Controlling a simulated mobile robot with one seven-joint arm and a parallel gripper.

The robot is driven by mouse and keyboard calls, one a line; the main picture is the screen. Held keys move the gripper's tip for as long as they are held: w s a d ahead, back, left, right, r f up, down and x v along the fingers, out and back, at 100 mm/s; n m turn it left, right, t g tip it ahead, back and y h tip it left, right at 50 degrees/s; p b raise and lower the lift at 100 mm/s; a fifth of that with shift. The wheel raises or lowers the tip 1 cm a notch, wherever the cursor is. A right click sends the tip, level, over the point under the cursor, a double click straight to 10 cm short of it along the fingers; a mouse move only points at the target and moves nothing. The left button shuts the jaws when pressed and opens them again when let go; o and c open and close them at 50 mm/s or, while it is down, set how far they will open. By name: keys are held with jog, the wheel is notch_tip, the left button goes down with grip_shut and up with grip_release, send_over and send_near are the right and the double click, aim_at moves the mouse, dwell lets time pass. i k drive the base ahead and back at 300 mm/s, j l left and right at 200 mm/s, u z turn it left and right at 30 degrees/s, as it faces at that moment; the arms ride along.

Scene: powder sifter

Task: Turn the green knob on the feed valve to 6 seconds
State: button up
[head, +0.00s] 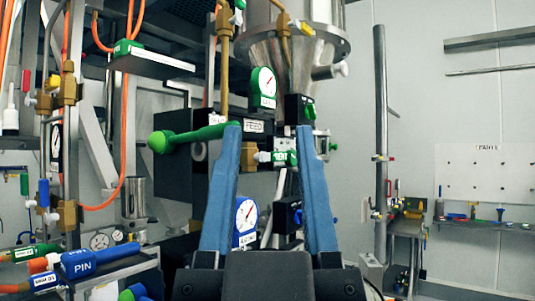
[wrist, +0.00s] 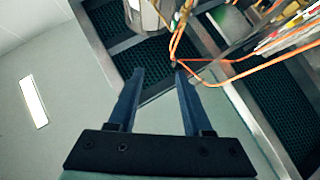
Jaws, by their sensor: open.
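A black block labelled FEED (head: 255,127) is ahead of me in the head view. A long green handle with a ball end (head: 158,142) sticks out to its left. A small green knob (head: 309,111) sits on a black box just right of the FEED label; its setting is too small to read. My gripper (head: 268,127) has two blue fingers, spread apart with nothing between them. In the picture its fingertips flank the FEED label, the right one overlapping near the small knob; I cannot tell the depth gap. The wrist view shows the empty open fingers (wrist: 157,74) but no knob.
A green-framed gauge (head: 264,85) is above the label and a blue-framed gauge (head: 246,215) below. A steel hopper (head: 290,55) hangs above. Pipes and orange hoses crowd the left, with a blue PIN handle (head: 85,262) low. A bench (head: 405,225) is at right.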

aim_at(292, 162)
jog(key=z, duration=0.15)
jog(key=i+l+u, duration=0.1)
jog(key=i+l, duration=0.5)
jog(key=i+l+u, duration=0.15)
jog(key=i+l, duration=0.4)
jog(key=l, duration=0.15)
